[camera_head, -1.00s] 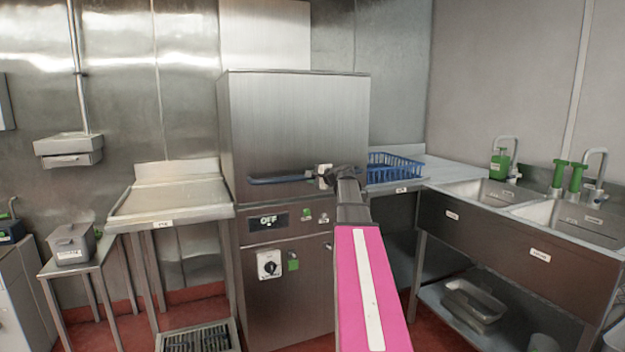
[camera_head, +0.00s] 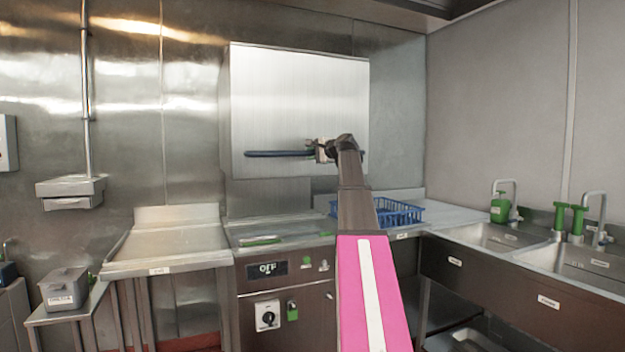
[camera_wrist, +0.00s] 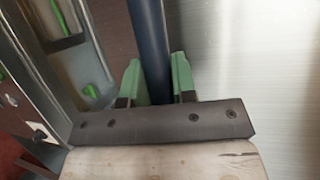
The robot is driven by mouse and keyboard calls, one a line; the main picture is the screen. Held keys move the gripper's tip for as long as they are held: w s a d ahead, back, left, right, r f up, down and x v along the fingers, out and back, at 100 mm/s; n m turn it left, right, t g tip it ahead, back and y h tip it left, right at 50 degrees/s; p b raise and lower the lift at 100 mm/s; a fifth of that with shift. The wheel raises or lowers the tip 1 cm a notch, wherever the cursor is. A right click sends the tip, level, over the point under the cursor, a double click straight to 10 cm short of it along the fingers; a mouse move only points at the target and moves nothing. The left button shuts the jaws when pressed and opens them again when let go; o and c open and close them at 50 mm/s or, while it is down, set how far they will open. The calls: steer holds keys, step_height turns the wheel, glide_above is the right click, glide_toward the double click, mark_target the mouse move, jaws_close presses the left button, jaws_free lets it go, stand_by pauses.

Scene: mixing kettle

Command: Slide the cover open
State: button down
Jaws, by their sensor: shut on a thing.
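The cover (camera_head: 290,95) is a large brushed-steel panel at the centre of the head view, raised above the machine body (camera_head: 285,305). A dark blue bar handle (camera_head: 272,154) runs across its lower part. My gripper (camera_head: 322,151) is at the right part of this handle. In the wrist view, its green fingers (camera_wrist: 157,85) stand on both sides of the handle (camera_wrist: 148,40), shut on it. An open gap shows between the cover's lower edge and the machine's top surface (camera_head: 262,236).
A blue basket (camera_head: 400,212) stands on the counter just right of the machine, behind my arm. A steel side table (camera_head: 165,245) adjoins the machine's left side. A wall box (camera_head: 70,190) hangs further left.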

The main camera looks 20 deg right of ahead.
step_height(320, 180, up, 10)
steer(key=shift+r, duration=0.25)
steer(key=c, duration=0.9)
jaws_free()
steer(key=v, duration=1.1)
